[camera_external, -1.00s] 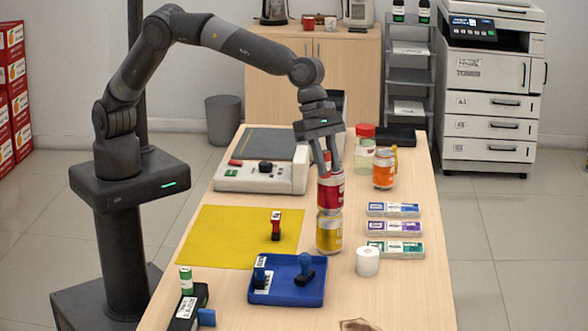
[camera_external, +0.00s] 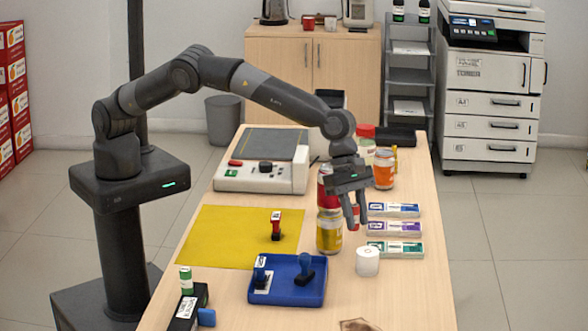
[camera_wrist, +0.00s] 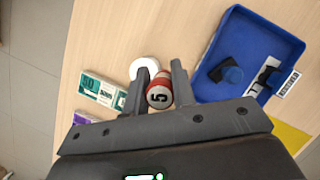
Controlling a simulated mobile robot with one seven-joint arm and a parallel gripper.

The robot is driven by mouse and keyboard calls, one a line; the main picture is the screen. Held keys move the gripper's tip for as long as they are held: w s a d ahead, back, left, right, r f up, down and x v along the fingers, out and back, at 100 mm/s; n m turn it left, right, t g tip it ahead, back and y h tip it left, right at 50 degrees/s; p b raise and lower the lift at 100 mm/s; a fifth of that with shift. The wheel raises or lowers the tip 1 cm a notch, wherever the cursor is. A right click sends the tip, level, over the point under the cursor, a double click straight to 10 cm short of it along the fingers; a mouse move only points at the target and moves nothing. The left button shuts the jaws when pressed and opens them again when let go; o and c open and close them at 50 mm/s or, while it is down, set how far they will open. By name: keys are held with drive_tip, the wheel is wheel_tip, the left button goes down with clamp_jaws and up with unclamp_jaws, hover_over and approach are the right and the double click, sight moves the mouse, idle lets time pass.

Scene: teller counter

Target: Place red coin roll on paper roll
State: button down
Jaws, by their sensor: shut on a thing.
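My gripper (camera_external: 356,222) is shut on the red coin roll (camera_wrist: 159,95), which has a white band and a "5" on its end. In the external view only a bit of red shows between the fingers. The white paper roll (camera_external: 368,262) stands upright on the counter, below and slightly right of my gripper. In the wrist view the paper roll (camera_wrist: 144,68) shows just beyond the coin roll, partly covered by a finger. The coin roll appears above the counter, apart from the paper roll.
Labelled boxes (camera_external: 395,249) lie to the right. A blue tray (camera_external: 290,290) with stamps is at front left.

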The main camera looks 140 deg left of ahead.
drive_tip(key=a, duration=0.1)
drive_tip(key=a+f, duration=0.1)
drive_tip(key=w+a+f, duration=0.1)
drive_tip(key=a, duration=0.1)
drive_tip(key=shift+a+f, duration=0.1)
drive_tip(key=shift+f, duration=2.15)
drive_tip(key=shift+f, duration=0.1)
drive_tip(key=c, duration=1.2)
unclamp_jaws()
drive_tip(key=shift+f, duration=0.1)
